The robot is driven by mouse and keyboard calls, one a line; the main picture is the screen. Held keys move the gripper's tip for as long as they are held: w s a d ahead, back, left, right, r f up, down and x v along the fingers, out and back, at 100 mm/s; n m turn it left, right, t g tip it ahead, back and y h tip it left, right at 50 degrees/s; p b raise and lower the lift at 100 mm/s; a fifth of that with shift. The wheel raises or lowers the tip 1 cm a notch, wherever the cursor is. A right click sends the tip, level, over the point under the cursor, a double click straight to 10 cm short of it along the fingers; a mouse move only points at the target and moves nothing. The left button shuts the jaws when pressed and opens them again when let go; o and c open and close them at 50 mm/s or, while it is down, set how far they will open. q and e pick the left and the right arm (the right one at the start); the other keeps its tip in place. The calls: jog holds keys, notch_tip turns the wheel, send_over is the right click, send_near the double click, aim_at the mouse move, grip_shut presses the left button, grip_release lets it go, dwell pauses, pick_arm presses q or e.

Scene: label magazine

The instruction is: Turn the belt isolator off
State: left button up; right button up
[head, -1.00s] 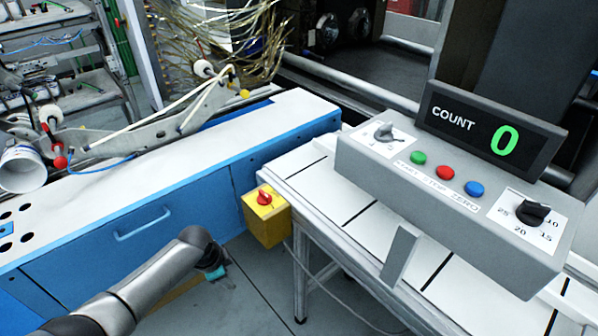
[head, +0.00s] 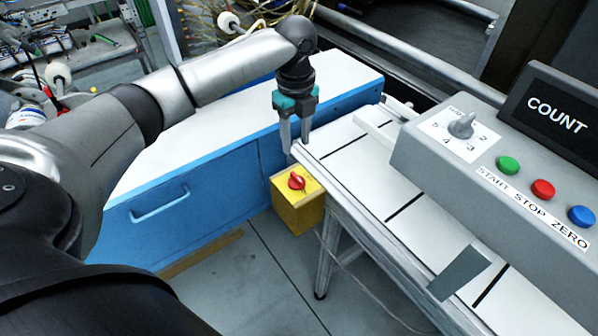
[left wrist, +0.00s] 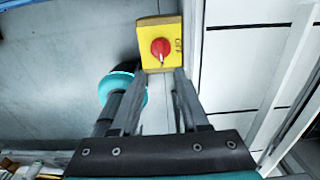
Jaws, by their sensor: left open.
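In the left wrist view the yellow box (left wrist: 149,31) and red knob (left wrist: 160,50) show just beyond the open fingertips (left wrist: 160,76). The word OFF is printed to the right of the knob there. I cannot tell the knob's setting. My right gripper is not in view.
A blue cabinet (head: 215,190) with a white top stands left of the isolator. The white conveyor (head: 410,225) runs to the right, carrying a grey control box (head: 480,185) with green, red and blue buttons. A COUNT display (head: 555,112) stands behind. Grey floor lies below.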

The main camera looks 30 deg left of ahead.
aim_at(296, 177)
pick_arm(q)
notch_tip(296, 177, down, 11)
jog(key=b, duration=0.2)
jog(key=shift+f+b, duration=0.1)
jog(key=shift+b, duration=0.2)
jog(key=shift+c, duration=0.5)
grip_shut()
